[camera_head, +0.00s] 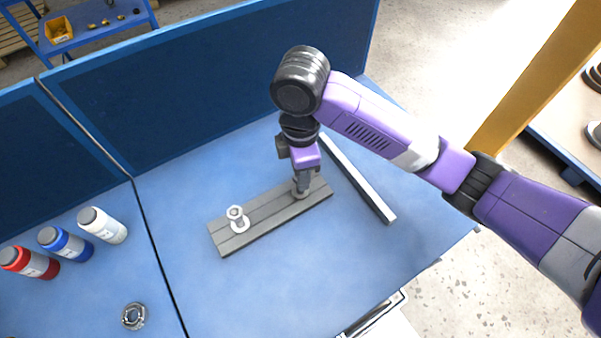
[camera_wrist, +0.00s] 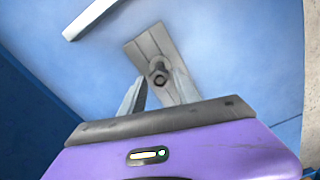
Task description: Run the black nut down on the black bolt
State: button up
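A dark grey bolt with a nut on it (camera_wrist: 158,76) stands on a grey plate (camera_wrist: 146,44). In the wrist view my gripper (camera_wrist: 159,80) has its two fingers apart, one on each side of the nut, with a small gap seeming to show. In the head view my gripper (camera_head: 302,190) points straight down at the right end of the plate (camera_head: 262,218) and mostly hides this bolt. How far down the nut sits on the thread cannot be told.
A pale bolt with a wide flange (camera_head: 238,218) stands at the plate's left end. A light bar (camera_head: 357,178) lies to the right. A metal ring-like part (camera_head: 133,316) and several bottles (camera_head: 65,244) are on the left table. Blue panels (camera_head: 210,85) stand behind.

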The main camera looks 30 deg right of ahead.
jog(key=n+b, duration=0.1)
jog(key=n, duration=0.1)
jog(key=n+b, duration=0.1)
jog(key=n, duration=0.1)
jog(key=n+b, duration=0.1)
jog(key=n, duration=0.2)
jog(key=shift+w+f, duration=0.1)
jog(key=shift+f, duration=0.15)
jog(key=n+b, duration=0.2)
jog(key=n, duration=0.1)
jog(key=shift+r+n, duration=0.25)
jog(key=shift+n, duration=0.55)
grip_shut()
